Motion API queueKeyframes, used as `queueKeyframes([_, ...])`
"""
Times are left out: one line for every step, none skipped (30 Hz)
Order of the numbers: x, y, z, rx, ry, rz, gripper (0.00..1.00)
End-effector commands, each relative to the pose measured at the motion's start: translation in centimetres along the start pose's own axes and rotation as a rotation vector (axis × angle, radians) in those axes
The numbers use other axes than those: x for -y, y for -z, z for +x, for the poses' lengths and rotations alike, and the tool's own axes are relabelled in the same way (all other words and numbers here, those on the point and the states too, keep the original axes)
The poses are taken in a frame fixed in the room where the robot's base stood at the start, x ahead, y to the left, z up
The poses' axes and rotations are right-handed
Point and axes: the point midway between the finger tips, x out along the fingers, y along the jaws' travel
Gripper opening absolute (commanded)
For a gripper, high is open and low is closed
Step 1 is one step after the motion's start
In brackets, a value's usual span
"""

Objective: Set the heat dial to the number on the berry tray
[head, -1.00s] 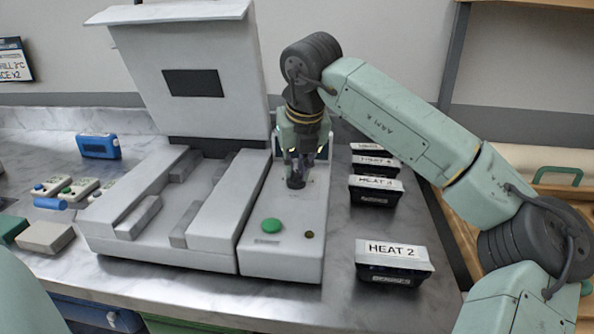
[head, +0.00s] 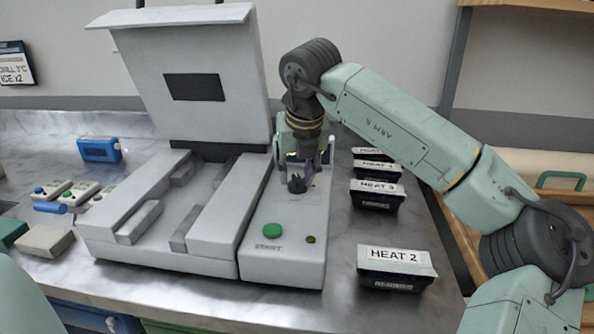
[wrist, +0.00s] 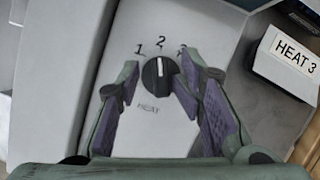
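The black heat dial (wrist: 158,73) sits on the white panel, with "HEAT" printed below it. Its white pointer line points up toward the 2; 1 is at its left, and the number at its right is partly hidden by a finger. My gripper (wrist: 155,78) is open, with its purple-padded fingers on either side of the dial. A gap shows at the left finger; the right one is very close, contact unclear. The dial also shows in the head view (head: 296,184) under my gripper (head: 303,168). Black trays with white labels stand right; the front one reads "HEAT 2" (head: 397,255). Which is the berry tray is unreadable.
The "HEAT 3" tray (head: 377,187) and further trays stand in a row behind. A green START button (head: 272,230) is on the panel's front. The sealing machine's raised lid (head: 190,50) stands at the left. Counter between the front trays is clear.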

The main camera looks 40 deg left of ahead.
Motion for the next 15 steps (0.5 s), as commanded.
queueKeyframes([0.1,0.0,0.0,-0.001,0.001,0.0,0.34])
queueKeyframes([0.1,0.0,0.0,-0.001,0.001,0.001,0.34])
queueKeyframes([0.1,0.0,0.0,-0.001,0.001,0.001,0.34])
queueKeyframes([0.1,0.0,-0.1,0.0,0.001,0.001,0.34])
queueKeyframes([0.1,0.0,-0.2,0.0,0.001,0.001,0.34])
queueKeyframes([0.1,0.0,-0.5,0.001,0.002,0.001,0.34])
queueKeyframes([0.1,0.0,-0.7,0.001,0.002,0.001,0.34])
queueKeyframes([0.1,0.0,-1.1,0.001,0.003,0.001,0.34])
queueKeyframes([0.1,-0.1,-1.6,0.002,0.004,0.001,0.34])
queueKeyframes([0.1,-0.1,-2.1,0.003,0.004,0.001,0.34])
queueKeyframes([0.1,-0.1,-2.7,0.003,0.003,0.001,0.34])
queueKeyframes([0.0,-0.1,-3.6,0.005,0.003,0.001,0.34])
queueKeyframes([0.1,-0.1,-4.2,0.004,0.004,0.002,0.34])
queueKeyframes([0.1,-0.1,-4.9,0.003,0.004,0.002,0.34])
queueKeyframes([0.1,-0.1,-5.8,0.004,0.004,0.001,0.34])
